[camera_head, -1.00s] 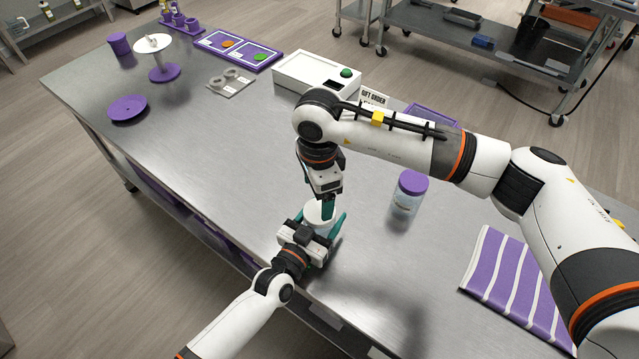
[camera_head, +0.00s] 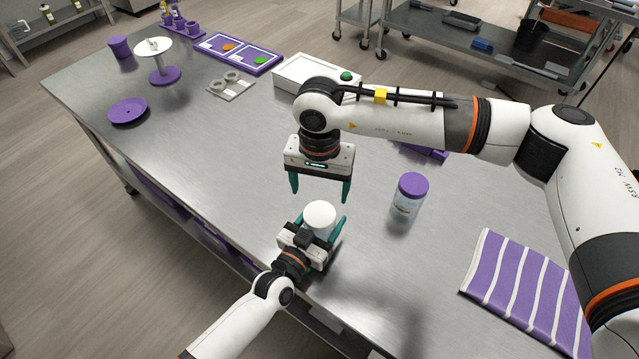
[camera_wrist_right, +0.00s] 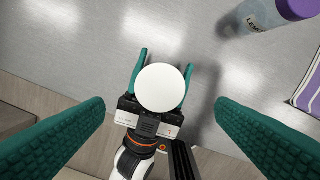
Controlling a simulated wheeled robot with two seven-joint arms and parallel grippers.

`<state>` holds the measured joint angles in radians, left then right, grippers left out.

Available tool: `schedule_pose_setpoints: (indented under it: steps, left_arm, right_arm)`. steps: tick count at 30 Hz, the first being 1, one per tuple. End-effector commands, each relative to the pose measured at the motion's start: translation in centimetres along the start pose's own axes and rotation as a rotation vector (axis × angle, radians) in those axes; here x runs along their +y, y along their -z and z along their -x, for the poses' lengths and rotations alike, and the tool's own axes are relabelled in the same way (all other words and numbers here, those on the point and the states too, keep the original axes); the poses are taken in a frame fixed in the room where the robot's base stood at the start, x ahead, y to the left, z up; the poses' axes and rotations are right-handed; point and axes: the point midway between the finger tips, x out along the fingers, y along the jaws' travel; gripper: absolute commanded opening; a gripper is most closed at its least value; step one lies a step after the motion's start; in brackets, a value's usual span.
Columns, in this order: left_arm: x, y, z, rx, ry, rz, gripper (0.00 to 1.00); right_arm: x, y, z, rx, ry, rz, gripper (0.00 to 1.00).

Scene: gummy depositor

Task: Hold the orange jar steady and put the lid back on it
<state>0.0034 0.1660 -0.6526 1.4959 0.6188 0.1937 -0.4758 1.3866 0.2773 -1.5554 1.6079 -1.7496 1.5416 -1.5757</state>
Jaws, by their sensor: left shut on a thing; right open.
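The jar (camera_head: 318,232) stands upright on the steel table near its front edge. Its orange contents cannot be made out. A round white lid (camera_head: 320,214) covers the jar's top; it also shows as a plain white disc in the right wrist view (camera_wrist_right: 160,88). Whether it is fully seated cannot be told. My left gripper (camera_head: 322,222) is shut on the jar, one teal finger on each side. My right gripper (camera_head: 320,190) is open and empty above and behind the jar, fingers pointing down, apart from the lid.
A jar with a purple lid (camera_head: 411,190) stands to the right; it also shows in the right wrist view (camera_wrist_right: 265,14). A purple striped cloth (camera_head: 510,285) lies at right. A white box with a green button (camera_head: 300,72) and a purple plate (camera_head: 128,110) stand farther back. The table's left middle is clear.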

Motion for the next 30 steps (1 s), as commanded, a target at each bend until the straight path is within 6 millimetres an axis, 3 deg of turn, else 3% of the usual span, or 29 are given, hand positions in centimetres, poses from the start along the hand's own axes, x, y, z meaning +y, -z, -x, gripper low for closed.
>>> schedule_pose_setpoints:
  steps: [16,29,30]
  left_arm:
    - [0.0,0.0,0.0,0.0,0.0,0.0,0.01]
    - [0.0,0.0,0.0,0.0,0.0,0.0,0.01]
    - [0.0,0.0,0.0,0.0,0.0,0.0,0.01]
  right_arm:
    - [0.0,0.1,-7.0,0.002,0.001,-0.003,0.79]
    - [0.0,0.0,-8.0,0.0,0.001,-0.002,0.79]
    - [0.0,0.0,-8.0,0.0,0.001,-0.002,0.76]
